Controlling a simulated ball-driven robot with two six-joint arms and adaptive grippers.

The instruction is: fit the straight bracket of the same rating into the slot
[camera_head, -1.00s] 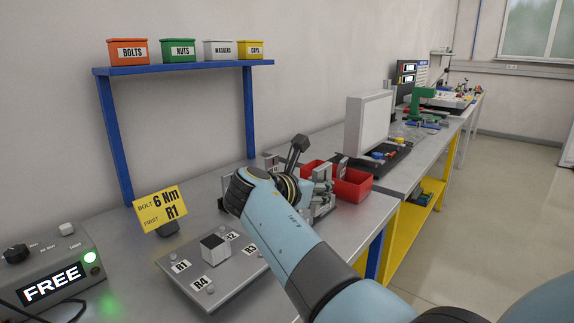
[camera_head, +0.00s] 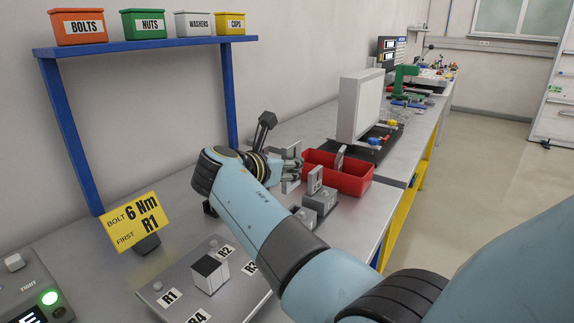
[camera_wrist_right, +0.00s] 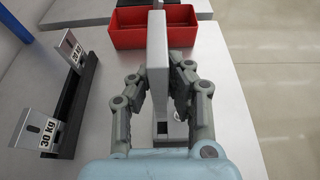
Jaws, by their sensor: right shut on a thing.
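My right gripper (camera_head: 290,168) is shut on a flat grey bracket (camera_wrist_right: 158,50), which stands upright between the fingers in the right wrist view (camera_wrist_right: 160,82). No rating can be read on the held bracket. Left of it in that view, a black rack holds a bracket marked 30 Kg (camera_wrist_right: 42,131) and another marked bracket (camera_wrist_right: 71,47) whose number is unclear. A grey block (camera_wrist_right: 166,131) shows below the fingers, partly hidden. In the head view, grey blocks (camera_head: 320,201) stand right of the gripper, one with an upright plate (camera_head: 315,180). I cannot make out the slot.
A red bin (camera_head: 352,184) stands just beyond the gripper. In front lie a plate with labels R1 to R4 (camera_head: 240,290), a yellow 6 Nm sign (camera_head: 136,222) and a control box (camera_head: 28,290). A blue shelf (camera_head: 150,45) with small bins rises behind.

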